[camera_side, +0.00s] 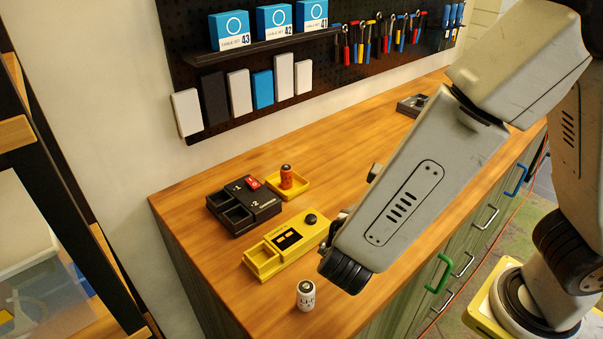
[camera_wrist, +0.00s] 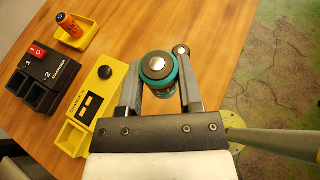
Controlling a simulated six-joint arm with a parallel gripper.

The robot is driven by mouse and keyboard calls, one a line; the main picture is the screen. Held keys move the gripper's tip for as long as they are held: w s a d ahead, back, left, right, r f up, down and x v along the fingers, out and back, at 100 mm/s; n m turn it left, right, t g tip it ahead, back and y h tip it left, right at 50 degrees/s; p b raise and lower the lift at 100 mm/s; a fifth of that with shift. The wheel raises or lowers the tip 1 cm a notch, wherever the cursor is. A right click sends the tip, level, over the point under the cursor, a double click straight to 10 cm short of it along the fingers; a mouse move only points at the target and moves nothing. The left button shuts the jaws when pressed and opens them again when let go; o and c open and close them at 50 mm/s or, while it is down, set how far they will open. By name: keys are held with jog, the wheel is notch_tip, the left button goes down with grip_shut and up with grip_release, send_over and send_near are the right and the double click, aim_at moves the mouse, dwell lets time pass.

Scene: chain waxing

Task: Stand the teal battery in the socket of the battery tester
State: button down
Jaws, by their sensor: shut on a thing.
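My gripper (camera_wrist: 160,78) is shut on the teal battery (camera_wrist: 158,70), which stands between the two fingers with its metal top toward the wrist camera. In the side view my arm hides the battery and most of the gripper. The yellow battery tester (camera_side: 289,241) lies on the bench to the left of the gripper; it has a black knob, a dark display and an open square socket (camera_side: 262,262) at its near-left end. The socket looks empty. The tester also shows in the wrist view (camera_wrist: 88,122), left of the held battery and apart from it.
A black charger (camera_side: 245,203) with a red switch stands behind the tester. An orange battery (camera_side: 286,177) stands in a yellow tray (camera_side: 303,187). A white battery (camera_side: 306,296) stands near the bench's front edge. A round-topped item (camera_wrist: 181,50) shows beside the right finger.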

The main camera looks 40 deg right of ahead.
jog(key=a+r+n+t+y, duration=0.4)
jog(key=a+n+t+y, duration=0.2)
jog(key=a+n, duration=0.2)
jog(key=shift+y, duration=0.6)
jog(key=w+a+f, duration=0.1)
jog(key=w+f, duration=0.1)
jog(key=w, duration=0.1)
jog(key=w+a+f, duration=0.2)
jog(key=w+f, duration=0.1)
jog(key=w, duration=0.1)
jog(key=w+a+f, duration=0.2)
jog(key=w+f, duration=0.1)
jog(key=w, duration=0.1)
jog(key=shift+a, duration=0.1)
jog(key=shift+w+a+f, duration=0.15)
jog(key=shift+w+f, duration=0.15)
jog(key=shift+f, duration=0.15)
jog(key=shift+w+f, duration=0.25)
jog(key=shift+f, duration=0.15)
jog(key=shift+a+f, duration=0.1)
jog(key=shift+f, duration=1.35)
jog(key=shift+f, duration=0.15)
